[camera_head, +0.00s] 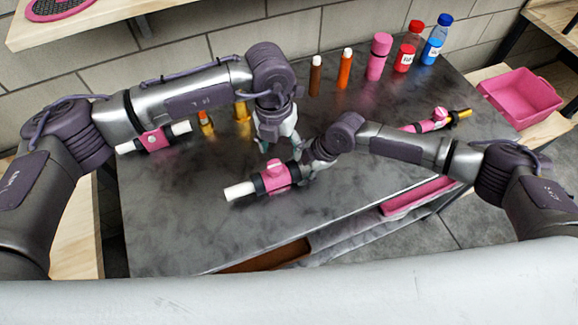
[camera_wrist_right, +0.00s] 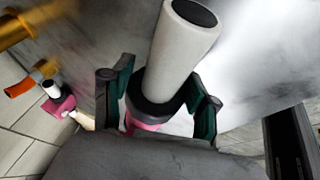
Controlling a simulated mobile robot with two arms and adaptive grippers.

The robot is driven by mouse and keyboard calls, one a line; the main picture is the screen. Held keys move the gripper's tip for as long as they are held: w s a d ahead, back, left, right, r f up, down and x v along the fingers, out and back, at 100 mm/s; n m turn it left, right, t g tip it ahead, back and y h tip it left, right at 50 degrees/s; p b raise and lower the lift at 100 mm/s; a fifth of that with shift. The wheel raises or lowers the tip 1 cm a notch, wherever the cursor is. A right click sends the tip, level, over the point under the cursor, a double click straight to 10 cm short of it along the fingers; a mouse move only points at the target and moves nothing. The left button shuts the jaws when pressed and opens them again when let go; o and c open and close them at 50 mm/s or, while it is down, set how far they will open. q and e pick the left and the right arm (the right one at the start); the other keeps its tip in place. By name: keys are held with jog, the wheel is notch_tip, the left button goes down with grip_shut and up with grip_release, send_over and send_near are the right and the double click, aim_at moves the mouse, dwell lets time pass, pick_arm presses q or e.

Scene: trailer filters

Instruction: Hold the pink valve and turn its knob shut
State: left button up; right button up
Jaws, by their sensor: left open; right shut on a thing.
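The pink valve (camera_head: 277,178) has black collars, white pipe ends and a small pink knob (camera_head: 273,166) on top. It lies about level at the middle of the dark table. My right gripper (camera_head: 303,173) is shut on the valve's right end. In the right wrist view the white pipe (camera_wrist_right: 180,50) and black collar (camera_wrist_right: 155,112) sit between the fingers of my right gripper (camera_wrist_right: 160,95), with a little pink behind. My left gripper (camera_head: 279,143) is open and points down just above and behind the knob, seemingly apart from it.
Another pink valve (camera_head: 154,139) lies at the left, partly under my left arm. A third pink valve (camera_head: 436,121) with a yellow end lies at the right. Several bottles (camera_head: 376,57) stand along the back. A pink bin (camera_head: 520,97) is beyond the right edge. The table's front left is clear.

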pick_arm(q)
jog(key=s+d+f+m+h, duration=0.2)
jog(key=s+d+f+h, duration=0.15)
jog(key=d+h, duration=0.3)
jog(key=s+d+f+m+h, duration=0.25)
jog(key=s+d+h, duration=0.25)
jog(key=d, duration=0.3)
jog(key=n+t+y, duration=0.6)
jog(key=t+y, duration=0.1)
jog(key=t, duration=1.1)
send_near(273, 175)
jog(key=x, duration=1.2)
jog(key=shift+w+f, duration=0.1)
jog(key=shift+m+g, duration=0.25)
jog(key=shift+g, duration=0.05)
jog(key=c, duration=1.2)
